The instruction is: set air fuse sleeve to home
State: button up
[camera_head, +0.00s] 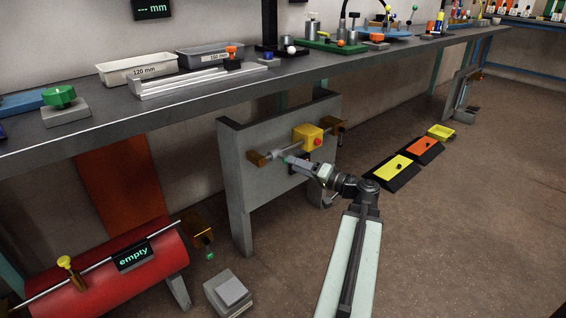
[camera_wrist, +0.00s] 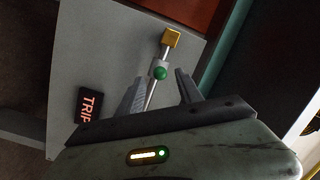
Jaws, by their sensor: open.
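The air fuse sleeve appears to be the short grey collar (camera_wrist: 164,64) on a thin metal rod (camera_wrist: 164,47) in the wrist view. A green ball knob (camera_wrist: 159,73) sits on its near side. The rod's upper end enters a brass-coloured block (camera_wrist: 172,38). A dark sign reading "TRIP" (camera_wrist: 90,104), partly cut off, is on the grey panel left of the rod. My gripper (camera_wrist: 159,84) is open, its fingers on either side of the rod and knob, with no clear contact. In the head view my gripper (camera_head: 287,159) is at the panel, covering most of the sleeve.
The grey panel (camera_head: 240,190) stands under the bench (camera_head: 200,102). It carries a yellow box (camera_head: 304,133) with a red button, near my gripper. A red tank (camera_head: 95,275) marked "empty" lies at left. Floor at right is open beyond yellow (camera_head: 388,171) and orange (camera_head: 420,150) pads.

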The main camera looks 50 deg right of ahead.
aim_at(280, 157)
jog(key=w, duration=0.4)
jog(key=shift+w+a, duration=0.35)
jog(key=shift+c, duration=0.3)
grip_shut()
dwell(0.8)
